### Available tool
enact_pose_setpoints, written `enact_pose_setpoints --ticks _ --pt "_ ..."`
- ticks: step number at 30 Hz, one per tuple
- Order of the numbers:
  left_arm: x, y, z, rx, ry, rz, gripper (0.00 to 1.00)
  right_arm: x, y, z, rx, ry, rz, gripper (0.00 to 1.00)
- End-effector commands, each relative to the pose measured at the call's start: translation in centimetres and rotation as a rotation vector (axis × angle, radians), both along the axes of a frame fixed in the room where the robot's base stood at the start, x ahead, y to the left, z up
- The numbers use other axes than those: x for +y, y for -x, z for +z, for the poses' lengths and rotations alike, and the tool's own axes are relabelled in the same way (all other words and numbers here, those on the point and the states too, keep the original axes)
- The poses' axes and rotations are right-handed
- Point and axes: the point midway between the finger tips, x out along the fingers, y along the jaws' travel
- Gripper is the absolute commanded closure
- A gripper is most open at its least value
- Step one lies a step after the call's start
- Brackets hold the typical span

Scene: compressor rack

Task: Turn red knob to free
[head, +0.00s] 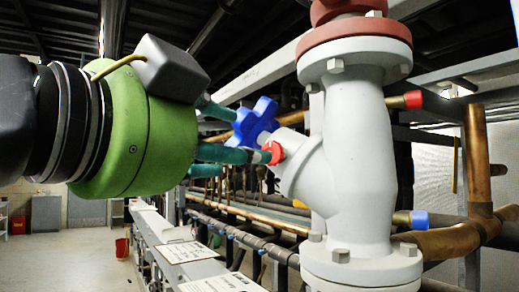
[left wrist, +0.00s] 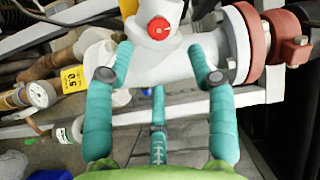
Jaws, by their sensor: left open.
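The small red knob (head: 273,152) sits on the side of the white valve's angled neck in the head view. In the left wrist view the red knob (left wrist: 159,28) faces the camera at top centre. My left gripper (head: 247,134), green with teal fingers, comes in from the left. Its lower fingertip appears close to the red knob; contact cannot be told. In the left wrist view my left gripper (left wrist: 160,60) is open, with two fingers spread below and to either side of the knob and a third finger lower in the middle. My right gripper is not in view.
A blue star-shaped handwheel (head: 255,122) stands just above the red knob, near the upper finger. The large white valve body (head: 355,150) with a red top flange (head: 354,35) fills the right. Copper pipes (head: 478,155) run behind it. Open floor (head: 65,260) lies at lower left.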

Motion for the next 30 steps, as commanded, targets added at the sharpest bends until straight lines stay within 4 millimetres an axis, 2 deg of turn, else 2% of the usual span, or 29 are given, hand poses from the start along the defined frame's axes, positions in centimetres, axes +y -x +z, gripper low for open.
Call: enact_pose_setpoints --ticks 3,6,12,25,28,30 --pt "0.9 1.9 0.1 -0.003 0.001 0.000 0.44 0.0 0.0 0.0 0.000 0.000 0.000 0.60" --pt "1.3 2.8 0.0 0.000 -0.001 0.000 0.44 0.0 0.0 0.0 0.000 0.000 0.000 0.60" --pt "1.6 3.4 -0.1 0.001 0.000 0.000 0.44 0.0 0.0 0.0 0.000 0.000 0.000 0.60" --pt "1.6 3.2 -0.1 0.004 0.001 0.000 0.44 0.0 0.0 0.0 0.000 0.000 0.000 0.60" --pt "1.5 2.1 -1.0 0.032 0.016 -0.004 0.44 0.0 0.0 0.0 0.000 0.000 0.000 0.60" --pt "1.4 0.4 -2.5 0.075 0.040 -0.008 0.44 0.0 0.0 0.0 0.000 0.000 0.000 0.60"
